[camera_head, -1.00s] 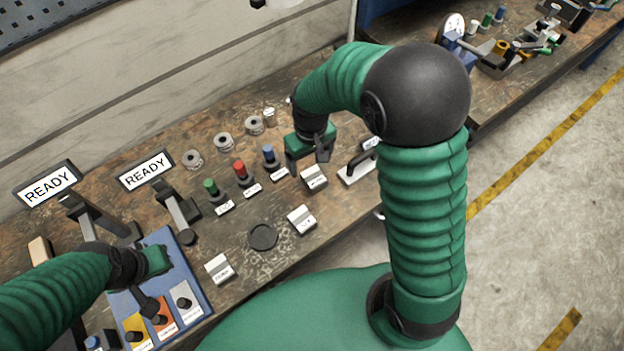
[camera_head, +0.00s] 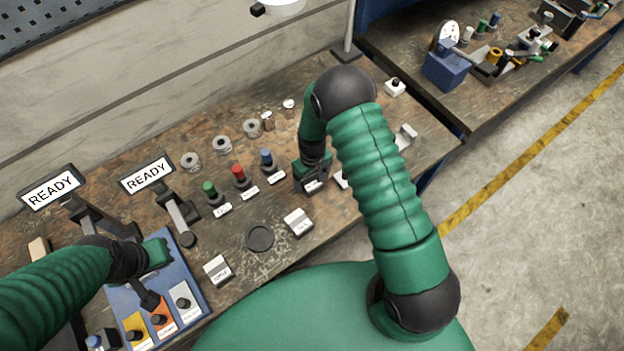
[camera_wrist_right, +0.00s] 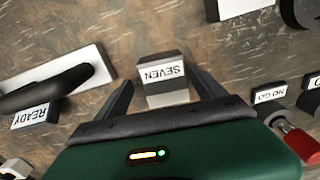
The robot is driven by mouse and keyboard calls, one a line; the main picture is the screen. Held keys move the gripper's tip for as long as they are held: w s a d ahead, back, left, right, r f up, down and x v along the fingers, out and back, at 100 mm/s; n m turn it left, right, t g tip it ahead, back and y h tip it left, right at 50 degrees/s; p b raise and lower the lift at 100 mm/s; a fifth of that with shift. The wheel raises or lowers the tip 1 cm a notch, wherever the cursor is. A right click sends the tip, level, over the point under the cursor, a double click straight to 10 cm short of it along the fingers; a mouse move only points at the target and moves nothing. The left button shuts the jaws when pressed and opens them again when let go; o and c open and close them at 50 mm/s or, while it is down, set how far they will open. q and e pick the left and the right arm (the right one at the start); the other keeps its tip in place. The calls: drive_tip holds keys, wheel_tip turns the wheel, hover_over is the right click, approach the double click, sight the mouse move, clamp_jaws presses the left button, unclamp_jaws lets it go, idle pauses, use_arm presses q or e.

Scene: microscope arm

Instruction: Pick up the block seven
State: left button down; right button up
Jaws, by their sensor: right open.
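The block seven is a small pale grey block with a white label reading SEVEN. It shows in the right wrist view (camera_wrist_right: 162,72), sitting on the worn tabletop between my right gripper's two fingers (camera_wrist_right: 162,84). The fingers are open and stand apart on either side of it. In the head view my right gripper (camera_head: 311,180) points down over the block (camera_head: 314,187) and hides most of it. My left gripper (camera_head: 157,252) is over the blue panel at the lower left; whether it is open or shut does not show.
Two similar labelled blocks (camera_head: 298,222) (camera_head: 217,270) and a black disc (camera_head: 260,238) lie nearer the front edge. Green, red and blue knobs (camera_head: 239,175) stand left of my right gripper. In the wrist view a white plate with a black handle (camera_wrist_right: 60,85) lies left of the block.

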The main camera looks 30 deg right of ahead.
drive_tip(key=shift+a+f, duration=0.15)
drive_tip(key=shift+f, duration=0.2)
drive_tip(key=shift+a, duration=0.35)
drive_tip(key=shift+c, duration=0.9)
drive_tip(key=shift+d, duration=0.25)
drive_tip(key=c, duration=1.2)
clamp_jaws()
drive_tip(key=shift+a, duration=0.1)
